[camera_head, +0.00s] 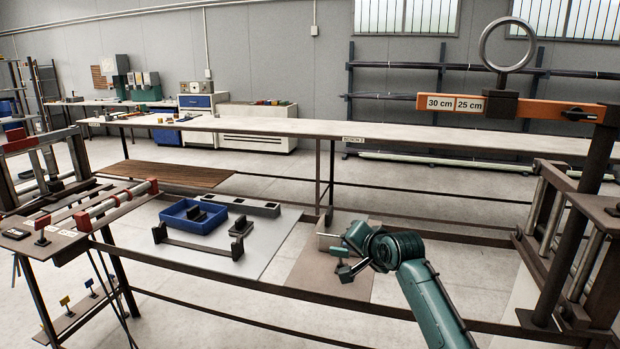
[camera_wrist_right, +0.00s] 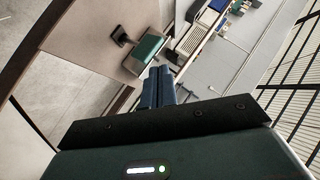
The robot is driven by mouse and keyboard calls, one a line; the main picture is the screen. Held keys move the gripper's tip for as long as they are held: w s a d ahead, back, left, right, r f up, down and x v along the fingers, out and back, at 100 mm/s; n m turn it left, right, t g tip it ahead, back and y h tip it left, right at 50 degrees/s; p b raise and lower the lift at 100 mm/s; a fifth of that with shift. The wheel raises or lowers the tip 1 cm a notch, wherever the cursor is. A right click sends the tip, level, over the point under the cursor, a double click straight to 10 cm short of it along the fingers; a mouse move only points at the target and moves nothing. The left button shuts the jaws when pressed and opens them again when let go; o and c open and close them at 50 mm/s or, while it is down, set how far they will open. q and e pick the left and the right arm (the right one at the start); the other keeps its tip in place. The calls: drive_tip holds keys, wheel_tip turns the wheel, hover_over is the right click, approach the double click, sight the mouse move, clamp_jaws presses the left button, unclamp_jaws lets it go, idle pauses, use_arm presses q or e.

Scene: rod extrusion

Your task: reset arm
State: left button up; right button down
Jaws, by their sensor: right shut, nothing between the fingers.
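My right arm (camera_head: 410,265) comes in from the lower right of the head view. Its wrist hangs over a brown board at the front of the near bench. In the right wrist view my right gripper (camera_wrist_right: 157,84) has its dark blue fingers together with nothing between them. A teal and pale block-like shape (camera_wrist_right: 148,52) shows just beyond the fingertips; I cannot tell whether they touch. My left arm and gripper are not in view.
A blue tray (camera_head: 193,216) and several dark fixtures lie on the grey mat (camera_head: 262,245). The brown board (camera_head: 312,268) is beside it. An orange bar (camera_head: 540,107) with a ring stands at right. A long pale table (camera_head: 370,128) runs behind.

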drive_tip(key=s+d+f+n, duration=0.3)
drive_tip(key=s+f+n, duration=0.1)
drive_tip(key=s+f, duration=1.4)
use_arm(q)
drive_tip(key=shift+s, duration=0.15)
use_arm(e)
drive_tip(key=s+d+f+n, duration=0.1)
drive_tip(key=s+f, duration=0.2)
drive_tip(key=s, duration=0.5)
drive_tip(key=s+f+n+g, duration=0.1)
drive_tip(key=s+f+n, duration=0.1)
drive_tip(key=s, duration=0.5)
drive_tip(key=s+d+f+n+h, duration=0.1)
drive_tip(key=s+f, duration=0.3)
drive_tip(key=s, duration=0.4)
drive_tip(key=shift+s+d+n, duration=0.3)
drive_tip(key=shift+d+n, duration=0.05)
drive_tip(key=shift+n, duration=0.25)
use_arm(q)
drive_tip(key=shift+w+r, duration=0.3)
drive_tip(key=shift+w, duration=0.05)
